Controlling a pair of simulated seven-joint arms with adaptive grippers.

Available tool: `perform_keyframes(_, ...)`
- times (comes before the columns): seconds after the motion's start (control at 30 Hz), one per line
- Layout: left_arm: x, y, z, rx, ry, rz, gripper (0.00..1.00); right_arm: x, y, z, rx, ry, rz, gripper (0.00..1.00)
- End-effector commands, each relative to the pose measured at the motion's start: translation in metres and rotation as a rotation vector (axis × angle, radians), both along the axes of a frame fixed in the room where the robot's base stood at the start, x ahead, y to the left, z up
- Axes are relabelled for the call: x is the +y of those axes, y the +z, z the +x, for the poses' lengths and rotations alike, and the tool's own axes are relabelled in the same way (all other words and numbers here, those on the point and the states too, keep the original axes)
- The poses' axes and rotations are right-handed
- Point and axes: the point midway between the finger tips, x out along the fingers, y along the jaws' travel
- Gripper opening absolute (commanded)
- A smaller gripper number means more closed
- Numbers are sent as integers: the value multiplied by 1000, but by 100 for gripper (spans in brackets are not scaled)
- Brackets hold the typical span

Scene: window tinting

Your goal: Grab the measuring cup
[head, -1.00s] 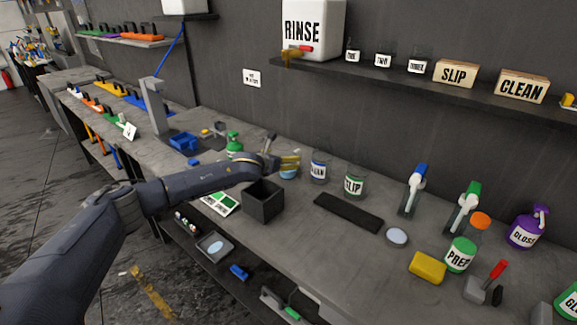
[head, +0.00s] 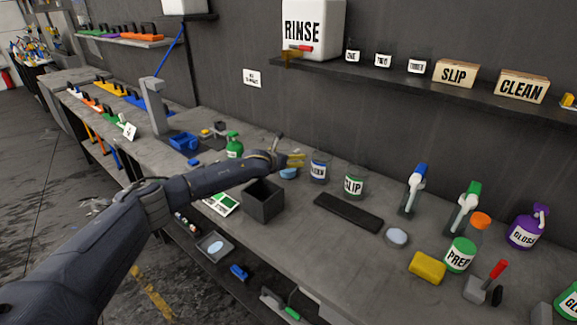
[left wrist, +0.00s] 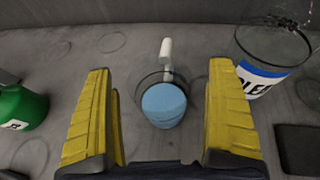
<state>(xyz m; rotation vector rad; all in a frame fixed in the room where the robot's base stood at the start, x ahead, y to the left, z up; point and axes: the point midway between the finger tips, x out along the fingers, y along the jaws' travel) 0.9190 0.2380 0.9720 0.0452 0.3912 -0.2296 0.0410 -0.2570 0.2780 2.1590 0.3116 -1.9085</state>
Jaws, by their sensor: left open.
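The measuring cup (left wrist: 166,85) looks like a small clear cup with a pale handle pointing away and a blue round surface showing in it. In the left wrist view it stands on the bench between my fingers, without visible contact. In the head view its blue part (head: 289,174) shows just below my left gripper (head: 294,160). My left gripper's yellow fingers (left wrist: 162,120) are wide open, one on each side of the cup. My right gripper is not in view.
The blue-labelled jar (head: 319,170) stands close to the right of the cup, with the SLIP jar (head: 355,184) beyond. A green bottle (head: 234,145) is to the left. A dark open box (head: 263,203) stands in front, near the bench edge.

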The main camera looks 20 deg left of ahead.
Motion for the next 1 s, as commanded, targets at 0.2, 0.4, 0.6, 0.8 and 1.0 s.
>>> perform_keyframes(0.2,0,0,0,0,0,0,78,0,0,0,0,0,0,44)
perform_keyframes(0.4,0,0,0,0,0,0,55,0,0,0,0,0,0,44)
perform_keyframes(0.6,0,0,0,0,0,0,31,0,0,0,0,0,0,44)
perform_keyframes(0.8,0,0,0,0,0,0,25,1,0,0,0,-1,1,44)
perform_keyframes(1.0,0,7,0,-2,0,0,25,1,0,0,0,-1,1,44)
